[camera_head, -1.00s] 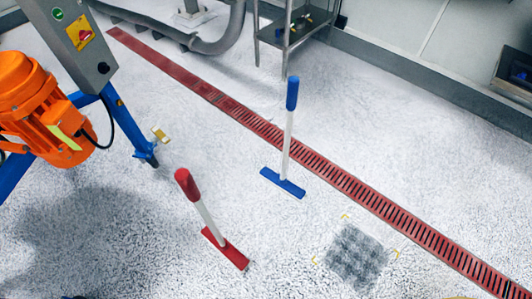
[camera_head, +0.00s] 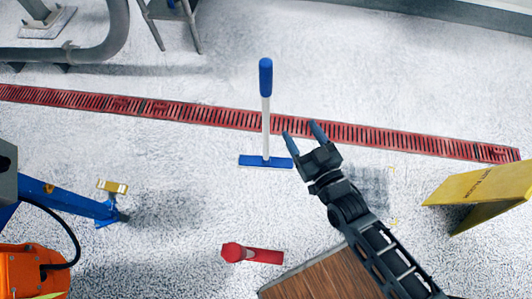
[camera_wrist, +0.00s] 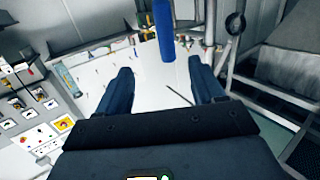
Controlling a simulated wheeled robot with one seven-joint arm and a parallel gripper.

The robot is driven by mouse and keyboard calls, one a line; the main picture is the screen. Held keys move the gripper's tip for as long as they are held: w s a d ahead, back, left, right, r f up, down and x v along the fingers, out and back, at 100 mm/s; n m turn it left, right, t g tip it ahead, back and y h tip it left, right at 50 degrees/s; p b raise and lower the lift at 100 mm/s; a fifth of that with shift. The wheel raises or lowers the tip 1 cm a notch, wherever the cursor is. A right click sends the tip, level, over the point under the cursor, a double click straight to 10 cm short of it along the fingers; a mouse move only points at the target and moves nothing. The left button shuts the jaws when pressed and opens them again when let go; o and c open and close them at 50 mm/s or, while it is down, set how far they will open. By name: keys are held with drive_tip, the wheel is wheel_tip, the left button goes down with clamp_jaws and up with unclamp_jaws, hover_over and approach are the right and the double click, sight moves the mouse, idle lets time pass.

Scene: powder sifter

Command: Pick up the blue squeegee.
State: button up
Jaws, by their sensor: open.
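The blue squeegee (camera_head: 266,112) stands upright on the speckled floor, with a blue grip on top, a white shaft and a flat blue head at the bottom. My gripper (camera_head: 305,133) is open and empty, to the right of the squeegee's shaft in the head view and apart from it. In the wrist view, the blue grip (camera_wrist: 164,32) shows at the top, beyond and between the two open fingers (camera_wrist: 163,85). A red squeegee (camera_head: 262,255) stands nearer, at the lower middle of the head view.
A red slotted floor drain (camera_head: 200,112) runs behind the blue squeegee's head. A yellow floor sign (camera_head: 482,186) stands at the right. A blue machine leg (camera_head: 75,204) and an orange motor (camera_head: 30,268) are at the left. A wooden surface (camera_head: 325,277) lies at the bottom.

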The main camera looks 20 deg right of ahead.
sight(269, 84)
drive_tip(key=shift+t, duration=0.4)
drive_tip(key=w, duration=0.9)
drive_tip(key=w+f, duration=0.1)
drive_tip(key=w, duration=0.3)
drive_tip(key=shift+w+a+f, duration=0.1)
drive_tip(key=shift+w+a, duration=0.1)
drive_tip(key=shift+w, duration=0.2)
drive_tip(key=shift+w+r, duration=0.15)
drive_tip(key=shift+w, duration=1.4)
drive_tip(key=shift+w+r, duration=0.1)
drive_tip(key=shift+w, duration=1.4)
drive_tip(key=shift+c, duration=0.4)
clamp_jaws()
drive_tip(key=shift+r, duration=0.2)
